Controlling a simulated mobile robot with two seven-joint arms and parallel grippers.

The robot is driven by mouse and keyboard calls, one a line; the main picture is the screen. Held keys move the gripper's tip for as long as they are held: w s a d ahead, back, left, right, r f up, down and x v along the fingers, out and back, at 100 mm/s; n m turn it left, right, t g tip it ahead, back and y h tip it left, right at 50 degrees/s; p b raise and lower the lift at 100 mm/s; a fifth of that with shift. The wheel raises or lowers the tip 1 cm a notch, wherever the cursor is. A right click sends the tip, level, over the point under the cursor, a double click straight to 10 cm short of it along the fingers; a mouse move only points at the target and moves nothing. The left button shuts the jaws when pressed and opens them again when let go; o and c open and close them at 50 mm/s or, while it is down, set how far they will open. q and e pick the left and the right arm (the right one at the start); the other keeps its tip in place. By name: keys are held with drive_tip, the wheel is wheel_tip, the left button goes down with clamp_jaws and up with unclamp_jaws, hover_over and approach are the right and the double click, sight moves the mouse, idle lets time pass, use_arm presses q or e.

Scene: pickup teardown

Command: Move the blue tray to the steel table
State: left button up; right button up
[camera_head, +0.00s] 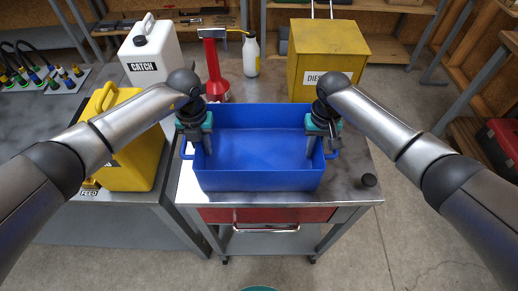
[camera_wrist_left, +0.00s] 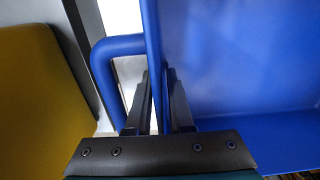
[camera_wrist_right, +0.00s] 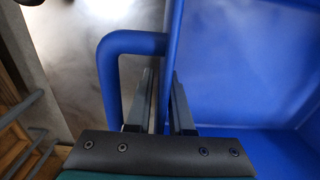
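The blue tray (camera_head: 262,180) is a deep, empty, open bin with a loop handle on each side. It is level over a steel-topped table (camera_head: 352,190) with a red drawer front; I cannot tell whether its bottom touches the top. My left gripper (camera_head: 204,146) is at the tray's left wall, its fingers closed on either side of the wall by the handle (camera_wrist_left: 112,50). My right gripper (camera_head: 316,146) is at the right wall in the same way, beside the other handle (camera_wrist_right: 118,45). The fingers hide part of the walls.
A yellow box (camera_head: 325,58), a red funnel-shaped item (camera_head: 215,75) and a white bottle (camera_head: 251,55) stand behind the tray. A yellow jug (camera_head: 140,165) and a white CATCH jug (camera_head: 150,50) stand at left.

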use_arm(q)
clamp_jaws()
use_arm(e)
clamp_jaws()
drive_tip(key=shift+r, duration=0.1)
idle(1.2)
